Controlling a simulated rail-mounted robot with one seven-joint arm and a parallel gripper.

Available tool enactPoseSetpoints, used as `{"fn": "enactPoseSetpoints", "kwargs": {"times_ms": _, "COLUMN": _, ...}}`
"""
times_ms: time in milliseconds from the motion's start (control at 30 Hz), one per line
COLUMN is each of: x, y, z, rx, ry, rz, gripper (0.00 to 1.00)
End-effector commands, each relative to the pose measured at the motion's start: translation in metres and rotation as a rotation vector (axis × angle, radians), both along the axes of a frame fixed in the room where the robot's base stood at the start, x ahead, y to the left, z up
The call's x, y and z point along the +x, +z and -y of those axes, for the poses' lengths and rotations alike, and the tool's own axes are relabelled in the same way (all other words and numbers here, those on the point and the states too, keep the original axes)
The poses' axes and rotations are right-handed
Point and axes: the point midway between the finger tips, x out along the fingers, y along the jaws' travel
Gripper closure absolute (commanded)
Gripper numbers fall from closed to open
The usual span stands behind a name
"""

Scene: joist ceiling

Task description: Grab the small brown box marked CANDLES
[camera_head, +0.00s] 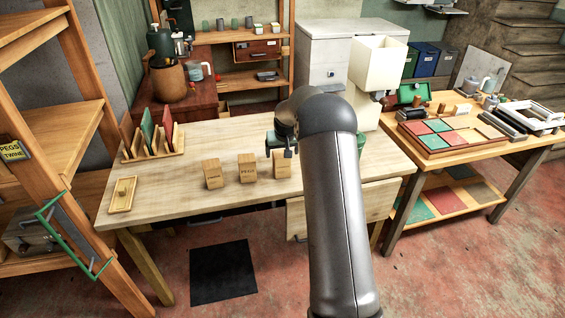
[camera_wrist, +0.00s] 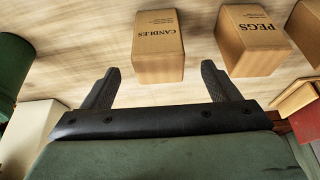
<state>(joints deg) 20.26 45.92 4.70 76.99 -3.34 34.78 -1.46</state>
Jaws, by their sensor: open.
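The small brown box marked CANDLES (camera_wrist: 157,52) is in the middle of the wrist view, on the pale wooden bench (camera_head: 190,205). In the head view it appears as the rightmost of three boxes (camera_head: 282,166), its label unreadable there. My gripper (camera_wrist: 159,72) is open and empty. Its two dark fingers point toward the box, one fingertip to each side in the picture, with gaps between. I cannot tell the exact height of the fingertips over the bench. In the head view my gripper (camera_head: 282,146) is partly hidden by my arm, just above the box.
A box marked PEGS (camera_wrist: 254,40) stands beside the CANDLES box; a third similar box (camera_head: 213,174) stands farther left. A rack of coloured boards (camera_head: 153,150) and a small wooden tray (camera_head: 122,195) are at the bench's left. A green object (camera_wrist: 12,68) is on the opposite side.

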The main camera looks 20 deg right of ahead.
Motion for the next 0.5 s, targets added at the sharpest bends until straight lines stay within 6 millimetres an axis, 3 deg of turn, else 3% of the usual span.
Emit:
{"fn": "enactPoseSetpoints", "kwargs": {"times_ms": 133, "x": 0.008, "y": -0.019, "z": 0.002, "rx": 0.000, "ry": 0.001, "rz": -0.001, "gripper": 0.18}}
{"fn": "enactPoseSetpoints", "kwargs": {"times_ms": 367, "x": 0.013, "y": -0.034, "z": 0.003, "rx": 0.001, "ry": 0.001, "rz": -0.001, "gripper": 0.18}}
{"fn": "enactPoseSetpoints", "kwargs": {"times_ms": 500, "x": 0.018, "y": -0.054, "z": 0.005, "rx": 0.002, "ry": 0.000, "rz": -0.003, "gripper": 0.18}}
